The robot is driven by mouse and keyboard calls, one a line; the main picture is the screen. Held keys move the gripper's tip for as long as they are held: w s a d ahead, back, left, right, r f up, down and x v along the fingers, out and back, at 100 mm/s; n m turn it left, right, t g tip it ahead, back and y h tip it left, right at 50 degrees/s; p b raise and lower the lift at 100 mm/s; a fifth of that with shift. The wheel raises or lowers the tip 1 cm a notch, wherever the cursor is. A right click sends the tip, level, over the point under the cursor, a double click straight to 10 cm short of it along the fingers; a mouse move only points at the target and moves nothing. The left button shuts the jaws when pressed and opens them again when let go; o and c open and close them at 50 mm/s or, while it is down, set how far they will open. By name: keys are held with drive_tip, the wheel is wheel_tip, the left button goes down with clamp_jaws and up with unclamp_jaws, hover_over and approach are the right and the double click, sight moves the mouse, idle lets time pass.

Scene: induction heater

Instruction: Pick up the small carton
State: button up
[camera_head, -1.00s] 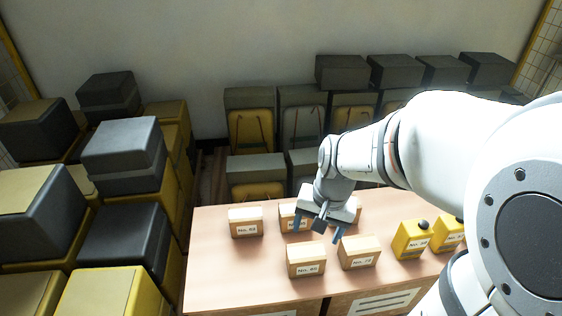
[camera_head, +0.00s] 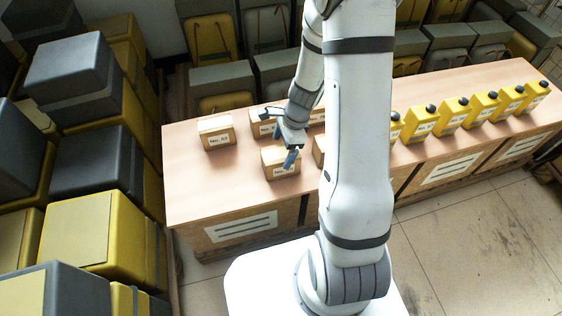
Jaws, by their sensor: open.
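Several small labelled cartons stand on the wooden table (camera_head: 195,180). One carton (camera_head: 273,172) stands at the front, with my gripper (camera_head: 284,147) at its top. My gripper is open and points down, its blue fingers at or just over this carton; I cannot tell whether they touch it. Another carton (camera_head: 216,137) stands to the left, and one more (camera_head: 261,126) stands behind the gripper. A carton (camera_head: 318,152) to the right is partly hidden by my arm. The label numbers are too blurred to read surely.
Yellow bottles with black caps (camera_head: 453,116) stand in a row along the right of the table. Dark and yellow cases (camera_head: 96,160) are stacked at the left, with more behind the table. The table's left end is clear.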

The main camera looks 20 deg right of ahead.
sight(281, 153)
drive_tip(key=shift+b+x, duration=1.1)
drive_tip(key=shift+x, duration=1.2)
drive_tip(key=shift+s+f, duration=0.2)
drive_tip(key=shift+f, duration=0.05)
drive_tip(key=c, duration=1.3)
